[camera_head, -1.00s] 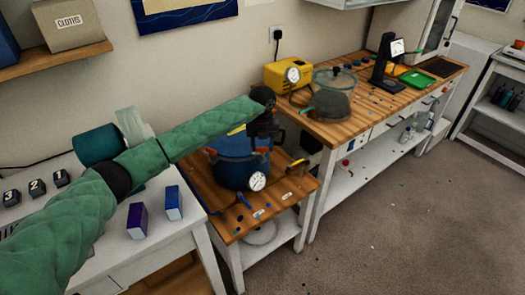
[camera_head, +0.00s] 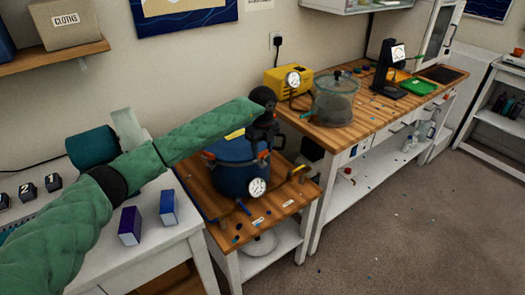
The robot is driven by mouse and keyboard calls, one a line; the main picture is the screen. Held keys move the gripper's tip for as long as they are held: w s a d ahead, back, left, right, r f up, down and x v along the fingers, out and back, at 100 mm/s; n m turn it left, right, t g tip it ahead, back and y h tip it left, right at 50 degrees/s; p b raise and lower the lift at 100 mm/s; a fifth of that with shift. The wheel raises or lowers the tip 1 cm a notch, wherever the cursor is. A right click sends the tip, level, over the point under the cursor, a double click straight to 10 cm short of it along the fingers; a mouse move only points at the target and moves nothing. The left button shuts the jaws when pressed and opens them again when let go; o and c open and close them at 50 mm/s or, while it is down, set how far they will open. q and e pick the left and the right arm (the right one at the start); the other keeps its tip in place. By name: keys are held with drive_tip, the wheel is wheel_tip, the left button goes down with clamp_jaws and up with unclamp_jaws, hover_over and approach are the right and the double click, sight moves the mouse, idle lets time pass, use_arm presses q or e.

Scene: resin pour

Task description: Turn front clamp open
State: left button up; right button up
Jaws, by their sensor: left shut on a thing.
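A blue pressure pot (camera_head: 240,176) stands on the low wooden-topped table, with a white dial gauge (camera_head: 257,187) on its front. Orange-red clamp parts show at its rim, one at the left (camera_head: 208,155) and one at the right (camera_head: 263,155). My left arm, in a green sleeve, reaches over the pot from the left. My left gripper (camera_head: 266,138) is black, at the pot's right rim, shut on a clamp there. The fingertips and their grip are small and partly hidden. My right gripper is not in view.
The low wooden table (camera_head: 285,207) has small loose parts in front of the pot. A longer bench behind holds a clear-walled vessel (camera_head: 334,100) and a yellow pump (camera_head: 287,80). Purple (camera_head: 130,226) and blue (camera_head: 168,207) boxes stand on the white table at left.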

sight(263, 152)
use_arm(q)
drive_tip(key=shift+r, duration=0.1)
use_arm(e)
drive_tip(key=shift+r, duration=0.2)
use_arm(q)
drive_tip(key=o, duration=1)
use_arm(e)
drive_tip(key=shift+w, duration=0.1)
use_arm(q)
drive_tip(key=shift+r, duration=0.45)
wheel_tip(263, 152, up, 7)
drive_tip(key=shift+f+b, duration=0.1)
drive_tip(key=shift+b, duration=1.15)
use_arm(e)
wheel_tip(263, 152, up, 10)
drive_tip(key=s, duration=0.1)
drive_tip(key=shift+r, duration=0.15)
use_arm(q)
drive_tip(key=shift+f, duration=0.1)
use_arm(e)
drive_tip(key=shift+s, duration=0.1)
